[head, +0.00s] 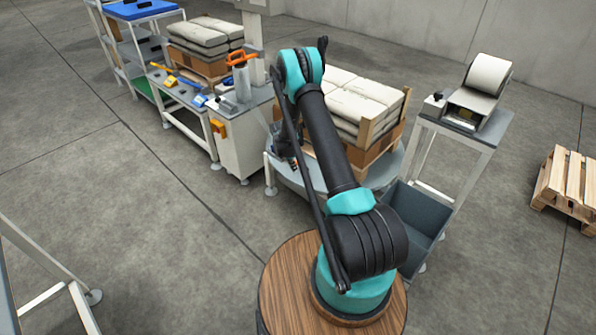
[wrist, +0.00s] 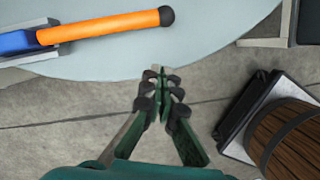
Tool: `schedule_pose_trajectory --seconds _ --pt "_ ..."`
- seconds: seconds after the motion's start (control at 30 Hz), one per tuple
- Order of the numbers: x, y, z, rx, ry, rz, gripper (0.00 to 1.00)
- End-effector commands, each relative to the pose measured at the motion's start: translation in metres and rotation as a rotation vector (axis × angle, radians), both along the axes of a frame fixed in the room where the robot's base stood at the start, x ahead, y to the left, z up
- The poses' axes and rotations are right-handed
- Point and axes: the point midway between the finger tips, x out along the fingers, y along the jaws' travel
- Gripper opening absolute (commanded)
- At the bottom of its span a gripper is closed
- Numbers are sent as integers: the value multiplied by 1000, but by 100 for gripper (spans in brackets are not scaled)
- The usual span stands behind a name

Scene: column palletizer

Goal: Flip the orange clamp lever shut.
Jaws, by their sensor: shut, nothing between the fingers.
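The orange clamp lever (wrist: 105,26) shows in the wrist view at the upper left. It is a straight bar with a black ball knob at its right end. Its left end meets a blue part (wrist: 17,42) on a grey block, cut off by the frame. It reaches over the grey round table (wrist: 200,45). My gripper (wrist: 161,72) is shut and empty, its tips at the table's edge in the picture, below the knob and apart from the lever. In the head view my gripper (head: 288,152) is partly hidden by my arm, beside the round table (head: 284,181). I cannot make out the lever there.
A grey bin (head: 415,222) and a stand with a label printer (head: 480,95) are to the right. A bench with tools (head: 185,97) and a white cabinet (head: 240,140) stand left.

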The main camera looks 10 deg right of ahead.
Motion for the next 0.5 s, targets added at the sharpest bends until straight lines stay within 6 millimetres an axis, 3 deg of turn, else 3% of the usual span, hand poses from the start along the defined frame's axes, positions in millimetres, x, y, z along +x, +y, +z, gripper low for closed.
schedule_pose_trajectory --seconds 0.2,0.5 --pt "-6 9 40 1 1 1 0" --pt "-10 15 69 1 1 1 0"
